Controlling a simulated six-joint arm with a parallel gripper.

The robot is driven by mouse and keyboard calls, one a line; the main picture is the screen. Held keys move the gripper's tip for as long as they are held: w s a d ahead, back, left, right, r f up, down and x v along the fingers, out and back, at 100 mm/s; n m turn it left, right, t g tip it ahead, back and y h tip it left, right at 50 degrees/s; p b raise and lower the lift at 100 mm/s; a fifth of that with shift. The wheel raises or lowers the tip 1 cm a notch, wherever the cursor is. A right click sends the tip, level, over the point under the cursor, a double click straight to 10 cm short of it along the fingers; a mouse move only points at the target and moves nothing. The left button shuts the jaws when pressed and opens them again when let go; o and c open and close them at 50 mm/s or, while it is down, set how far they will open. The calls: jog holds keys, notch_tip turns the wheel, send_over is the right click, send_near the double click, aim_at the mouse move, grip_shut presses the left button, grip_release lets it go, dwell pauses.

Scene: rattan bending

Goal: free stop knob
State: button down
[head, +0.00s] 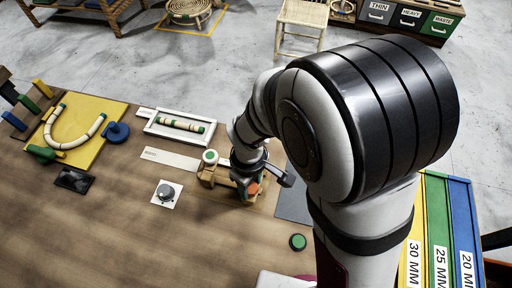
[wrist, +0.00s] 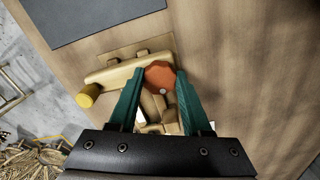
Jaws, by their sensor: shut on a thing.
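The stop knob (wrist: 159,74) is an orange, many-sided disc with a small pale dot near its edge. It sits on a wooden fixture (wrist: 118,74). My gripper (wrist: 161,84) has its two green fingers on either side of the knob, shut on it. In the head view, part of the orange knob (head: 253,188) shows below my wrist, and the fixture (head: 207,176) shows beside it. My gripper hides part of both. A yellow-ended cylinder (wrist: 88,96) projects from the fixture in the wrist view.
A green button (head: 298,242) and a grey dial on a white plate (head: 166,193) are on the bench near the fixture. A yellow board (head: 90,118) holds a curved rattan piece at left. A dark grey mat (head: 293,207) lies right of the fixture. The front bench is mostly clear.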

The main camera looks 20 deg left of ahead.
aim_at(251, 188)
jog(key=shift+c, duration=1.7)
grip_release()
notch_tip(251, 188, up, 16)
jog(key=shift+f, duration=0.1)
jog(key=s+d+m+y, duration=0.1)
jog(key=s+d+m, duration=0.9)
jog(key=d+m, duration=0.5)
jog(key=f+m, duration=0.1)
jog(key=m, duration=0.3)
jog(key=shift+s+d+y, duration=0.2)
jog(key=shift+s+y, duration=0.2)
